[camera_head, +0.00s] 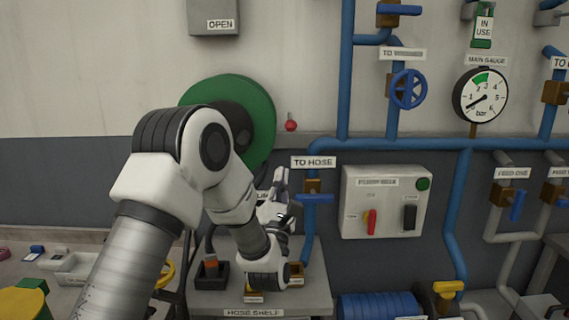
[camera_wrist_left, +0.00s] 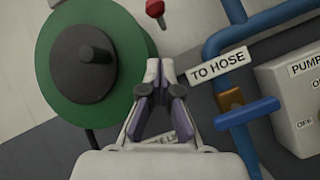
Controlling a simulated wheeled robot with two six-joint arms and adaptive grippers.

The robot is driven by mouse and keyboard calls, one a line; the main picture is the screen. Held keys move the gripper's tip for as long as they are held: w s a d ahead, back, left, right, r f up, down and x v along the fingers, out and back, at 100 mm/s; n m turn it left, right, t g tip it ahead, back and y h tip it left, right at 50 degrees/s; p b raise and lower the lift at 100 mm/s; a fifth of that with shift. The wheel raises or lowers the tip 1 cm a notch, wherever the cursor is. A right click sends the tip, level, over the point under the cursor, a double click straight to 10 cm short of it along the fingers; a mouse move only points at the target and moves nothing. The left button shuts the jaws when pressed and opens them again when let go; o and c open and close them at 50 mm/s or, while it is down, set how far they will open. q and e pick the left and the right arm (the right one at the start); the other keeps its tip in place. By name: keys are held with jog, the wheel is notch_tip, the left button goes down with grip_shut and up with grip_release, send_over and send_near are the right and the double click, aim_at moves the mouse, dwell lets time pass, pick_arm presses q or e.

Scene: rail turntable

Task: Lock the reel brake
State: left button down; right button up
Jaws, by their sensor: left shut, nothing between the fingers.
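The green hose reel (camera_head: 253,98) with its dark hub is on the wall, partly hidden behind my left arm. A small red knob (camera_head: 290,125) on a short stem sits just right of the reel; it looks like the brake handle. My left gripper (camera_head: 281,178) is shut and empty, below the knob and apart from it. In the left wrist view the fingertips of the gripper (camera_wrist_left: 160,68) are together, right of the reel (camera_wrist_left: 95,55) and below the red knob (camera_wrist_left: 155,8). My right gripper is not in view.
The TO HOSE sign (camera_head: 313,162) and a blue-handled valve (camera_head: 314,197) are close right of the gripper. Blue pipes (camera_head: 345,80) and the pump box (camera_head: 384,202) stand further right. The hose shelf (camera_head: 315,299) is below, with small items on it.

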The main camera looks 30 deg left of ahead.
pick_arm(q)
jog(key=r+p+x, duration=0.1)
jog(key=p+x, duration=0.4)
jog(key=x, duration=0.4)
jog(key=shift+r, duration=0.2)
jog(key=shift+s, duration=0.1)
jog(key=shift+r+g+b, duration=0.35)
jog(key=shift+r+g, duration=0.05)
jog(key=shift+r, duration=0.4)
